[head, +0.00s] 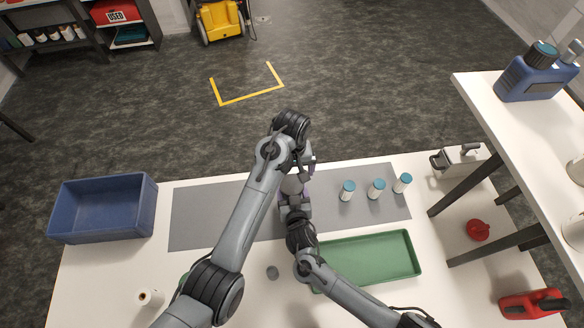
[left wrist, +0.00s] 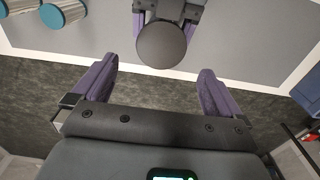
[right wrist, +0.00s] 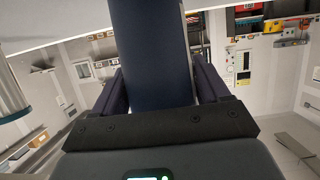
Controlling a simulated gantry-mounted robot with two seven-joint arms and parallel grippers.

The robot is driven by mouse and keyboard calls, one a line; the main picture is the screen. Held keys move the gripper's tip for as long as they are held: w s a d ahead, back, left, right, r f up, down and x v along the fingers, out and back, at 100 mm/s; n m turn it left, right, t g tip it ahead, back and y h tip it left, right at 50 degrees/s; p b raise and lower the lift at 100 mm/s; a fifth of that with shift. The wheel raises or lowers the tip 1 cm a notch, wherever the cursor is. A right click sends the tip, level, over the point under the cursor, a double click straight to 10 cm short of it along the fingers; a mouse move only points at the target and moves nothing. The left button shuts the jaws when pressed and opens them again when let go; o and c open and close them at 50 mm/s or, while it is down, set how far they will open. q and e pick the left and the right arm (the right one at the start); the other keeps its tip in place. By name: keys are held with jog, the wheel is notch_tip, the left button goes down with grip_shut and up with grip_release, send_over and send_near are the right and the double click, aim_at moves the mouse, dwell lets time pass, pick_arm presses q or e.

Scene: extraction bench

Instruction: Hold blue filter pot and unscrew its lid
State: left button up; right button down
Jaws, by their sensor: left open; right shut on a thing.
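The blue filter pot (right wrist: 150,55) shows in the right wrist view as a dark blue cylinder. My right gripper (right wrist: 158,70) is shut on it, one finger on each side. Its dark round lid (left wrist: 161,45) faces the left wrist camera, with the right gripper's fingers behind it. My left gripper (left wrist: 157,72) is open and empty, fingers spread wider than the lid and apart from it. In the head view the left gripper (head: 307,168) is over the far part of the grey mat. My arms mostly hide the pot there.
Three teal-capped filters (head: 376,188) stand on the grey mat (head: 205,215) to the right. An empty green tray (head: 370,257) lies in front of them. A blue crate (head: 103,208) stands at the left. A white roll (head: 150,298) and a small grey disc (head: 272,272) are near the front.

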aim_at(293, 184)
pick_arm(q)
jog(key=shift+f, duration=3.85)
jog(key=c, duration=1.1)
jog(key=shift+n, duration=1.5)
jog(key=shift+d, duration=0.1)
jog(key=shift+r, duration=0.3)
jog(key=shift+r, duration=0.85)
